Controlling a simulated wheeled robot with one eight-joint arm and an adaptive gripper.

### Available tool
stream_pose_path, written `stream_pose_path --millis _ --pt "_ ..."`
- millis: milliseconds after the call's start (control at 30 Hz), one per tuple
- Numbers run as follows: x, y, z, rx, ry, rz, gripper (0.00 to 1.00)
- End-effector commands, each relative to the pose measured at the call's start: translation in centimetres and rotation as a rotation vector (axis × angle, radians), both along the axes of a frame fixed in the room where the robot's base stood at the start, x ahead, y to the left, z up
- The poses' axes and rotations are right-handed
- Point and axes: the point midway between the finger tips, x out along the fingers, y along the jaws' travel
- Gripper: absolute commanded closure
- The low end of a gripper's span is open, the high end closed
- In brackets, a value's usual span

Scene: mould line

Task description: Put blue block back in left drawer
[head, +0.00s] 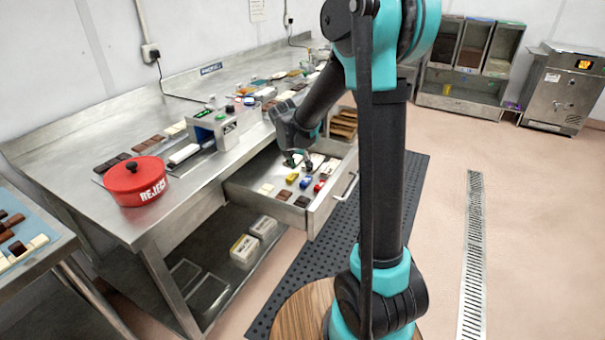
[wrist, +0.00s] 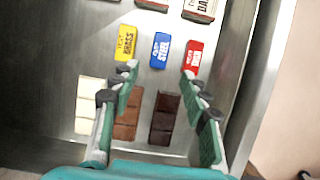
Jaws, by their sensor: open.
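The blue block (head: 305,182), marked STEEL in the wrist view (wrist: 161,51), lies in the open drawer (head: 331,206) under the steel bench. A yellow block (wrist: 126,43) lies to its left and a red block (wrist: 193,58) to its right, with small gaps. My gripper (head: 297,161) is above the drawer, open and empty. In the wrist view its fingertips (wrist: 160,73) are spread on either side of the blue block's near end. I cannot tell their height above it.
Brown bars (wrist: 127,117), dark bars (wrist: 165,119) and white bars (wrist: 88,105) lie in the drawer between and beside my fingers. A red REJECT pot (head: 134,181) stands on the bench (head: 75,140). Floor right of the mat (head: 412,185) is clear.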

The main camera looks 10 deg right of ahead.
Motion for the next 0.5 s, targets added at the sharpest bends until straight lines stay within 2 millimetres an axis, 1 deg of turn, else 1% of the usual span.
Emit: stream_pose_path --millis 100,200,300,500 --pt "-0.6 0.4 1.6 -0.001 0.0 0.002 0.54" --pt "-0.9 0.6 2.5 -0.001 0.0 0.002 0.54" --pt "-1.0 0.7 3.0 0.0 0.0 0.001 0.54" --pt "-1.1 0.8 3.2 0.0 0.0 0.0 0.54"
